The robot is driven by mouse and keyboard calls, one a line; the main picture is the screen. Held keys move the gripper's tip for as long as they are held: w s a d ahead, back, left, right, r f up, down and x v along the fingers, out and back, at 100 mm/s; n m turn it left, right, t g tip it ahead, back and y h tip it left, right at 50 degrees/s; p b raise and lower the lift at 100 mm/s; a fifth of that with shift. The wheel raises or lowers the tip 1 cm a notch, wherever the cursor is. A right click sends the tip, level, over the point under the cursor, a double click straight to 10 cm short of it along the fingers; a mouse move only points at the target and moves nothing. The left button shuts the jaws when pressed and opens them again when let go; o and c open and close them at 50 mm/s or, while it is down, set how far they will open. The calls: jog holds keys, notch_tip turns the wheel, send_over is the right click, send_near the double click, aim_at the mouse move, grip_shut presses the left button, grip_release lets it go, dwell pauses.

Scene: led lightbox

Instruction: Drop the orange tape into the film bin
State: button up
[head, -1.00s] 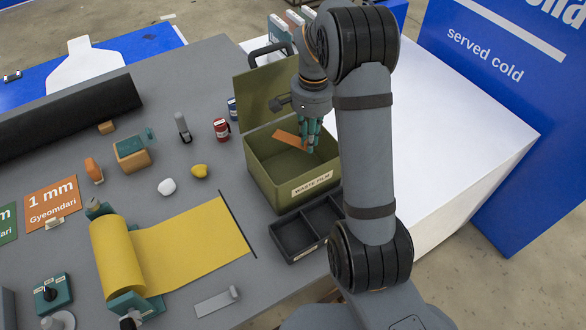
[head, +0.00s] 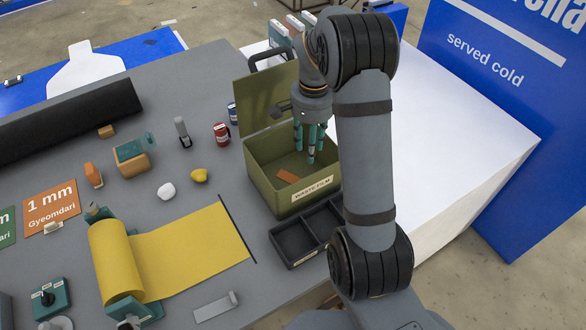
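The orange tape (head: 287,176) is a small flat orange strip. It lies inside the film bin (head: 262,182), an olive-green box with a raised lid and a label reading "WASTE FILM". The tape is low in the bin, near its front wall. My gripper (head: 308,156) points down over the right part of the bin, with its teal fingers apart and nothing between them. The tape is apart from the fingers, below and to the left.
A black divided tray (head: 294,242) sits in front of the bin. A yellow film roll (head: 116,260) with its sheet spread out lies to the left. Red (head: 221,133) and blue cans stand left of the bin. The raised lid (head: 262,98) stands behind the opening.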

notch_tip(320, 180, up, 12)
dwell(0.5)
jog(key=shift+f, duration=0.1)
notch_tip(320, 180, down, 12)
notch_tip(320, 180, up, 6)
jog(key=p, duration=0.4)
jog(key=shift+f+p, duration=0.1)
jog(key=shift+p, duration=0.2)
